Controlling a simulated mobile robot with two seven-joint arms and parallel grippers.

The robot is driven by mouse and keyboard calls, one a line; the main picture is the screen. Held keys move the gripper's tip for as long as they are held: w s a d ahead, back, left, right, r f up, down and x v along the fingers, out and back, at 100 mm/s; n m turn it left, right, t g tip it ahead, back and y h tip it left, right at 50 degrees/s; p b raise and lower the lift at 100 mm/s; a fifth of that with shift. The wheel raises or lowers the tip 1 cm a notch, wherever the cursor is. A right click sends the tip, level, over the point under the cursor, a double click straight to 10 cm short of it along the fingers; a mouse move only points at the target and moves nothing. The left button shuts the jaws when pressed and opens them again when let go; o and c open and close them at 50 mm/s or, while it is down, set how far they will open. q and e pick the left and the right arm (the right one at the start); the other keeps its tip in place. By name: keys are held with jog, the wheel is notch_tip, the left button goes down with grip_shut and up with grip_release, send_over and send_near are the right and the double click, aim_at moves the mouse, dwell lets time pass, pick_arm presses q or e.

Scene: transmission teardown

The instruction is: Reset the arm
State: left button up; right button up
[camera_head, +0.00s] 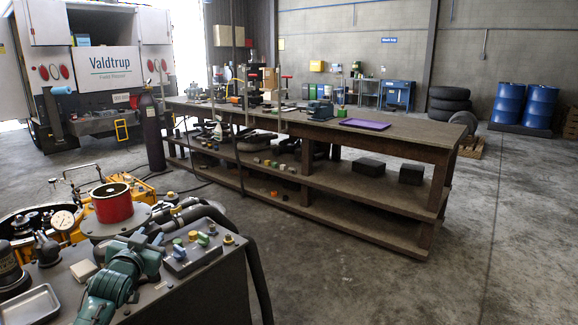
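My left arm, teal-green, comes in at the lower left over the grey machine cabinet. My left gripper (157,239) is at its far end, small and dark against the cluttered machine top. Its fingers are hard to make out, so I cannot tell whether it is open or shut. No held object can be made out. It appears close to a control box with coloured knobs (192,250) and a red cylinder (112,203); contact cannot be told. My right arm and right gripper are not in view.
A long wooden workbench (400,139) with a purple tray (365,124) crosses the middle. A metal tray (30,306) lies at lower left. A dark gas cylinder (151,132) stands behind. Blue drums (508,104) and tyres (449,100) stand far right. The right floor is clear.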

pick_arm(q)
jog(key=s+d+f+g+h, duration=0.2)
jog(key=s+d+f, duration=0.5)
jog(key=f, duration=0.4)
jog(key=s+d+f+g+h, duration=0.1)
jog(key=s+d+f, duration=0.3)
jog(key=s, duration=0.6)
jog(key=s+d+f+g+h, duration=0.1)
jog(key=s+d+f, duration=0.3)
jog(key=s, duration=0.7)
jog(key=s+d+f+g, duration=0.2)
jog(key=s+d+f, duration=0.2)
jog(key=s, duration=0.6)
jog(key=shift+s+d+f+h, duration=0.15)
jog(key=shift+d+f+h, duration=0.05)
jog(key=shift+d+h, duration=0.25)
jog(key=shift+s+a, duration=0.1)
jog(key=shift+a, duration=0.05)
